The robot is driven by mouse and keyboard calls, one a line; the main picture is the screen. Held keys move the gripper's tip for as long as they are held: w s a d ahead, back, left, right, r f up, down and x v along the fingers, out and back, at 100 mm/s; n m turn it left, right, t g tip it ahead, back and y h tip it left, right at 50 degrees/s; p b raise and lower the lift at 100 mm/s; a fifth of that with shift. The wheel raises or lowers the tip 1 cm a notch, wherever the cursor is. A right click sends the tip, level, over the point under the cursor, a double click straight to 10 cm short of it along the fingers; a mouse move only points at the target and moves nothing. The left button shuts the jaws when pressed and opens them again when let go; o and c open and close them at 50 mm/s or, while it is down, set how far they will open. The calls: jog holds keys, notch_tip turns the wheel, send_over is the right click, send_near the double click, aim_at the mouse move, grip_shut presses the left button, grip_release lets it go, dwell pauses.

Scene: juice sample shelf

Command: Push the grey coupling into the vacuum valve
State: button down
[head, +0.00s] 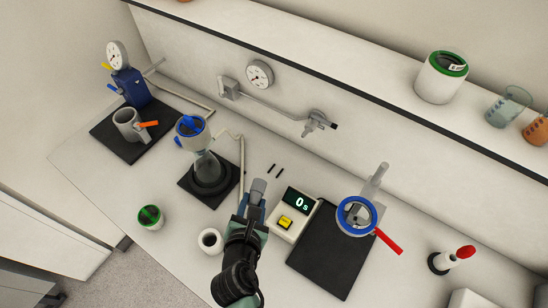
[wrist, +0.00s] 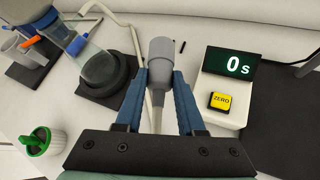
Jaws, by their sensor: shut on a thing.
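The grey coupling (head: 258,187) is a short stepped cylinder with a paler hose or sleeve below it. My gripper (head: 251,204) is shut on it, above the front middle of the bench. In the wrist view the coupling (wrist: 162,60) stands between the two blue fingers (wrist: 161,90), its wide end pointing away from me. What looks like the vacuum valve is a grey metal fitting (head: 317,121) on the back wall, at the right end of a thin pipe. The coupling is well apart from it. The valve is not seen in the wrist view.
A flask with a blue cap (head: 190,126) stands left of my gripper. A timer (head: 296,214) and a black mat (head: 328,252) lie to the right, beside a blue-ringed holder (head: 357,215) with a red handle. A white cup (head: 210,241) is close by. Two black pins lie behind.

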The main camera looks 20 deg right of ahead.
jog(key=w+d+r+m+h, duration=0.1)
jog(key=w+d+r+m, duration=0.1)
jog(key=d, duration=0.3)
jog(key=w+d+r+m+g+h, duration=0.1)
jog(key=w+d+r+m, duration=0.1)
jog(key=w+d+r, duration=0.1)
jog(key=w+d, duration=0.1)
jog(key=d, duration=0.1)
jog(key=shift+w+d+m+p, duration=0.3)
jog(key=shift+w+d+p, duration=0.1)
jog(key=shift+r+p, duration=0.25)
jog(key=shift+p, duration=0.4)
jog(key=shift+w+d+f, duration=0.1)
jog(key=shift+w+d, duration=0.5)
jog(key=shift+d, duration=0.15)
jog(key=shift+w+d, duration=0.55)
jog(key=shift+d, duration=0.2)
dwell(1.1)
jog(key=shift+c, duration=2.2)
grip_release()
jog(key=shift+s, duration=0.1)
